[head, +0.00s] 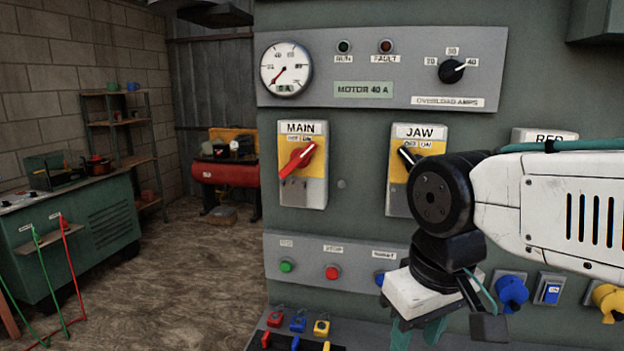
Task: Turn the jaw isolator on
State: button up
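The jaw isolator (398,197) is a grey and yellow box labelled JAW, with OFF and ON marks, on the green panel. Its black handle (406,156) tilts to the upper left, toward the OFF side. My arm covers the isolator's lower right part and perhaps some of the handle. My gripper (418,336) hangs below the isolator at the bottom of the head view, pointing down and apart from the handle. Its teal fingers run out of the picture, so their tips and the gap between them are hidden.
Left of it, the MAIN isolator (302,190) has a red handle tilted toward ON. A third isolator (543,136) is mostly hidden by my arm. Push buttons (332,272) line the strip below. Coloured padlocks (298,321) sit at the bottom. The floor at left is open.

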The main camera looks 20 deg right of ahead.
aim_at(411, 159)
jog(key=u, duration=1.8)
jog(key=k, duration=0.85)
jog(key=z, duration=1.8)
